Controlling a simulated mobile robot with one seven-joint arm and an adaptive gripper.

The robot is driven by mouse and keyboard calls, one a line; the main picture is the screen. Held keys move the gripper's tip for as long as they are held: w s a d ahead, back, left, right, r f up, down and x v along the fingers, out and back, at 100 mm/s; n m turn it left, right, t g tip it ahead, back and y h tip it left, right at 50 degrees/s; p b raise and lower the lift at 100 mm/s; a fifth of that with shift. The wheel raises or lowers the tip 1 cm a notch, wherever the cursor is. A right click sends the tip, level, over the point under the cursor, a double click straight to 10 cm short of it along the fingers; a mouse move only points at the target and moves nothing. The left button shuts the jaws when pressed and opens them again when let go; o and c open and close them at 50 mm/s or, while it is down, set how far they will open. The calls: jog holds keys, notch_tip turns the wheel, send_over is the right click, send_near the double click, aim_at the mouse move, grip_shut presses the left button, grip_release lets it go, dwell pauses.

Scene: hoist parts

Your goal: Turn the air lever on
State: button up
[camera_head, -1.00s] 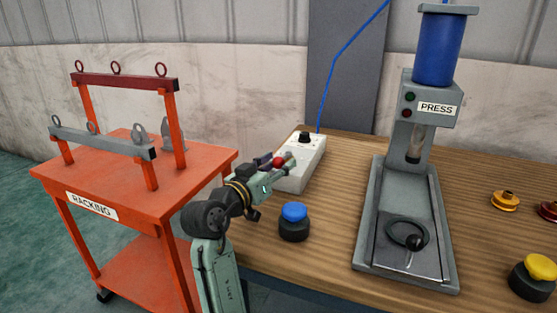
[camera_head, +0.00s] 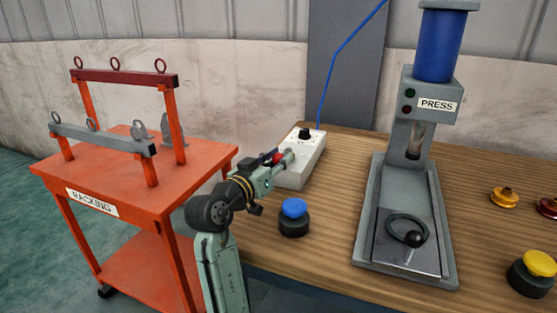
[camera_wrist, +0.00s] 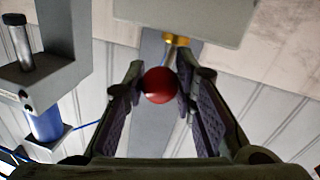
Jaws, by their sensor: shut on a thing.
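The air lever shows as a red ball knob (camera_wrist: 160,86) on a thin metal stem, which runs to a brass fitting (camera_wrist: 176,40) on a pale box. In the wrist view the knob sits between the two fingers of my gripper (camera_wrist: 158,92), which is shut on it. In the head view the white box (camera_head: 303,158) stands at the back left of the wooden bench, with a black knob on top. There my gripper (camera_head: 279,160) is at the box's left side, and the red knob (camera_head: 278,159) is partly hidden by the fingers.
A grey press (camera_head: 406,200) with a blue cylinder stands to the right. A blue button (camera_head: 294,209) is on the bench close to my arm. A yellow button (camera_head: 540,264) is at the right. An orange racking cart (camera_head: 130,175) stands at the left. A blue hose (camera_head: 333,65) rises behind the box.

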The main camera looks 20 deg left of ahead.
grip_shut()
jog(key=shift+d, duration=0.1)
jog(key=shift+d+n+y+p, duration=0.4)
jog(key=shift+n+y, duration=0.3)
jog(key=shift+y, duration=0.4)
jog(key=o, duration=1)
grip_release()
jog(key=s, duration=0.4)
jog(key=s+a, duration=0.1)
jog(key=s, duration=0.7)
jog(key=shift+a, duration=0.15)
jog(key=shift+c, duration=0.4)
